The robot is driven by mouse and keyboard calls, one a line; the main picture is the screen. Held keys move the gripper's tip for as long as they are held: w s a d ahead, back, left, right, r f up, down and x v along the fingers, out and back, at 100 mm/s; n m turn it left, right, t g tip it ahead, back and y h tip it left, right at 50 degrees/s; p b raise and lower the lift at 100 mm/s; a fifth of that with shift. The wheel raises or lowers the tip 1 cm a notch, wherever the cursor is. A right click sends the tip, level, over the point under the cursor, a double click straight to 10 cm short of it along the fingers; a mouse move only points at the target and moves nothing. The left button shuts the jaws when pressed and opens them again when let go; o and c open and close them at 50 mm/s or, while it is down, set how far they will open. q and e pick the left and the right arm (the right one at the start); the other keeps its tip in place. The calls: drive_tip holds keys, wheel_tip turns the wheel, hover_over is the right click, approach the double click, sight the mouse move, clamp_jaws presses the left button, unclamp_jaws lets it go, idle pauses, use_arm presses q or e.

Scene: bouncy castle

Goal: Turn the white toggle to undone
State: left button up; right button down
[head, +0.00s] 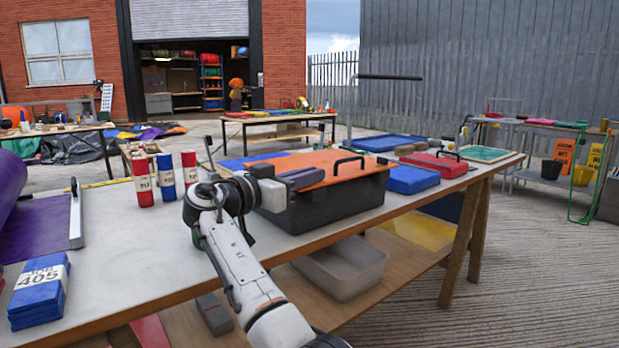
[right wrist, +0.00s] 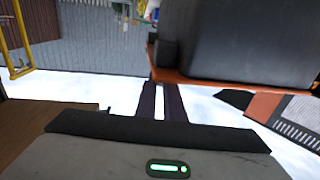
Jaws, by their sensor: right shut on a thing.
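A black case (head: 325,208) with an orange lid (head: 300,163) stands on the long worktable. My right gripper (head: 312,177) lies across the near left part of the case, at lid height. Its fingers hide part of the lid edge and front. In the right wrist view the fingers (right wrist: 160,88) are close together, near the orange rim (right wrist: 215,80) and the dark case (right wrist: 240,40). A pale strip, seemingly the white toggle (right wrist: 159,103), shows between them; its outline and position are not clear. My left gripper is out of view.
On the worktable (head: 120,250), red and blue cylinders (head: 166,176) stand left of the arm, blue packs (head: 40,290) lie front left, and a blue box (head: 411,179) and red case (head: 435,164) sit right. A clear bin (head: 342,268) stands below.

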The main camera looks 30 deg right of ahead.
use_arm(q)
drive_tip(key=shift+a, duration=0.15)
use_arm(e)
drive_tip(key=shift+w+d+m+g, duration=0.1)
drive_tip(key=shift+m+g, duration=0.8)
drive_tip(key=shift+g, duration=0.5)
drive_tip(key=c, duration=1.9)
unclamp_jaws()
drive_tip(key=shift+o, duration=0.2)
